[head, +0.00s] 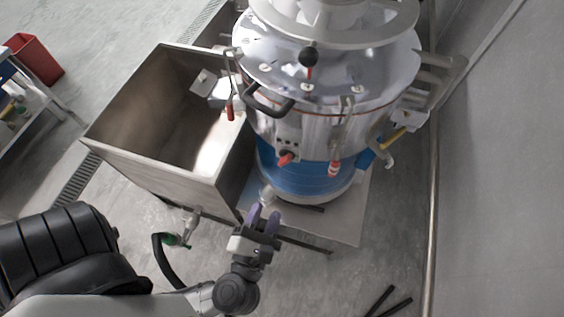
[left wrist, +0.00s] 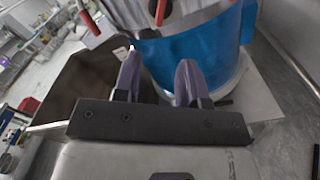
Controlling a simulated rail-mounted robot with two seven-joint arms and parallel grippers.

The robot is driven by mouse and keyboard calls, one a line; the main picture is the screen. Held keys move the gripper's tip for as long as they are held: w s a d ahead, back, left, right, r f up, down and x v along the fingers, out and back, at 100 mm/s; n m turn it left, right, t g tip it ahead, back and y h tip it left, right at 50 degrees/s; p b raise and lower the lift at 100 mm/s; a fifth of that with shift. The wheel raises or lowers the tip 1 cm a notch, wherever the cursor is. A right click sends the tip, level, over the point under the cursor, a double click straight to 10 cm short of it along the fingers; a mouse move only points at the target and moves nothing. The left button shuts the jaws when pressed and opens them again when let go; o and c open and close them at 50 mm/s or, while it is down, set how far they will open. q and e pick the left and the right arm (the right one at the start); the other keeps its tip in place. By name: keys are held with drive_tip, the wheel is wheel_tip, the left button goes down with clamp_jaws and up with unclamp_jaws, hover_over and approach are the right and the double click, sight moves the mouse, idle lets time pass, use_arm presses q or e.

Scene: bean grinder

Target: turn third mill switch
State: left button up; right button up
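The mill (head: 385,75) is a large round metal machine with a blue band (head: 321,178) low on its side. A red switch (head: 286,159) sits on a small grey plate on its front, and a red handle (head: 334,168) hangs to its right. Another red-tipped lever (head: 231,112) is at the mill's left. I cannot tell which is the third switch. My left gripper (head: 264,212) is open and empty, below and apart from the red switch. In the left wrist view the spread purple fingers (left wrist: 160,58) point at the blue band; a red part (left wrist: 160,12) shows above.
An open steel bin (head: 150,165) stands left of the mill. A hose with a green fitting (head: 178,240) hangs below it. A red bin (head: 35,60) is at the far left. A pipe (head: 433,220) runs along the right. Open floor lies between the mill base and this pipe.

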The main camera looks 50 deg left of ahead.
sight(284, 164)
use_arm(q)
drive_tip(key=p+x, duration=0.2)
drive_tip(key=x, duration=1)
drive_tip(key=shift+w+d, duration=0.1)
drive_tip(key=shift+w+a, duration=0.3)
drive_tip(key=shift+w, duration=0.2)
drive_tip(key=shift+c, duration=0.4)
clamp_jaws()
